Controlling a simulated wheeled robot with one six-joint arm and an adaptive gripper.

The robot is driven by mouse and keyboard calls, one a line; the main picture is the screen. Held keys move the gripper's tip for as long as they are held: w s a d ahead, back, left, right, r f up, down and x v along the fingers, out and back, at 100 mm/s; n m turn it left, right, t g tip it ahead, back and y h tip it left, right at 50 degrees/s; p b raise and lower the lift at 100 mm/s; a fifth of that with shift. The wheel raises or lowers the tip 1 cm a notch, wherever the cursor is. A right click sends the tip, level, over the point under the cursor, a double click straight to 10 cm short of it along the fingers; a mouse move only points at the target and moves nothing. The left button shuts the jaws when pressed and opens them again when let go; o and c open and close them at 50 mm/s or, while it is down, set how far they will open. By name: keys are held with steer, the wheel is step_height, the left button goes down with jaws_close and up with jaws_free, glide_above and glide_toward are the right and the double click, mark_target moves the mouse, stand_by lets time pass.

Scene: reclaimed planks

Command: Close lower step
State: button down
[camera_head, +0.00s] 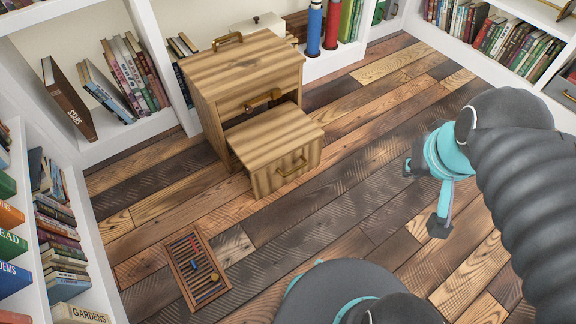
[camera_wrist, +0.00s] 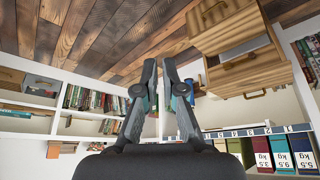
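A striped wooden step stool (camera_head: 250,78) stands on the plank floor against the back shelves, left of centre in the head view. Its lower step (camera_head: 280,135) juts out at the front, well clear of the upper body, with a brass handle (camera_head: 291,165) on its face. In the wrist view, which is upside down, the stool (camera_wrist: 220,25) and lower step (camera_wrist: 250,72) are at the upper right.
A wooden abacus (camera_head: 198,268) lies on the floor at the lower left. White bookshelves (camera_head: 130,135) line the walls, and blue and red cylinders (camera_head: 315,28) stand behind the stool. The floor (camera_head: 350,155) between my arm and the step is clear.

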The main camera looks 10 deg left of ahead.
steer(key=w+f+g, duration=0.4)
steer(key=f, duration=0.5)
steer(key=n+y+b, duration=0.4)
steer(key=n+y, duration=1.4)
steer(key=n, duration=1.8)
glide_toward(276, 159)
steer(key=s+a, duration=0.2)
steer(key=a, duration=0.1)
steer(key=shift+w+a+f+g, duration=0.1)
steer(key=shift+w+a+g, duration=0.05)
steer(key=shift+w+a, duration=0.35)
steer(key=shift+w+a+f+g, duration=0.15)
steer(key=shift+w+a, duration=0.3)
steer(key=shift+a, duration=0.2)
steer(key=shift+w+a, duration=0.35)
